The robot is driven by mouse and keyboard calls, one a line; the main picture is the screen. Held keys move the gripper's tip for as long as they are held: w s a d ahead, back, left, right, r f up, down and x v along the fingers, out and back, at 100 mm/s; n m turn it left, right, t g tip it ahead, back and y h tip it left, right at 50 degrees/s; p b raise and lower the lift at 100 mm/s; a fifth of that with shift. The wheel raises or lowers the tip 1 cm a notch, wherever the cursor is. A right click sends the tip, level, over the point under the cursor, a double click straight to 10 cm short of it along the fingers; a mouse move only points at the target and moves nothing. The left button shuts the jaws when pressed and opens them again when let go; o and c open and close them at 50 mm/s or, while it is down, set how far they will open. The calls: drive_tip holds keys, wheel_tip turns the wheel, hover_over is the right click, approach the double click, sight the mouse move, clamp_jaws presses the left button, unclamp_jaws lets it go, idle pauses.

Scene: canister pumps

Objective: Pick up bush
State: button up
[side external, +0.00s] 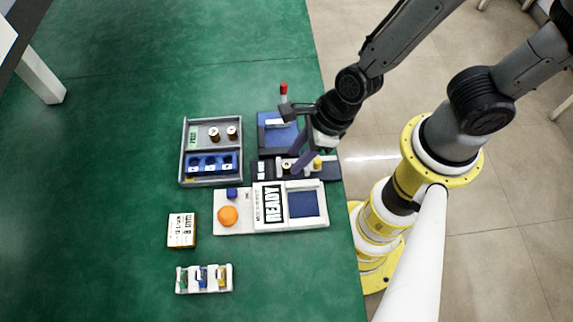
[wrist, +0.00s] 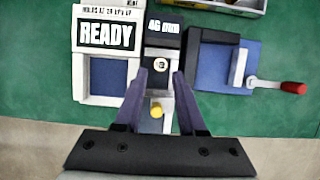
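A small round whitish piece with a dark centre hole, which looks like the bush (wrist: 160,64), sits on a narrow fixture with a dark label plate reading "46 mm" or similar. It also shows in the side view (side external: 287,165). My gripper (wrist: 161,82) is open, with its two purple fingers apart on either side of the fixture in the wrist view. Nothing is held between them. A yellow knob or pin (wrist: 157,109) stands on the fixture between the fingers, nearer my palm. In the side view my gripper (side external: 303,158) is low over the fixture; its exact height is unclear.
A READY panel (side external: 270,206) stands beside the fixture, with an orange button (side external: 228,215). A blue press with a red-tipped lever (wrist: 293,88) is on the other side. A grey tray (side external: 184,150) holds two round parts. A small box (side external: 181,231) and rack (side external: 204,291) lie nearer.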

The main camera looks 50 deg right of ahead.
sight(286, 168)
drive_tip(key=shift+x, duration=1.6)
clamp_jaws()
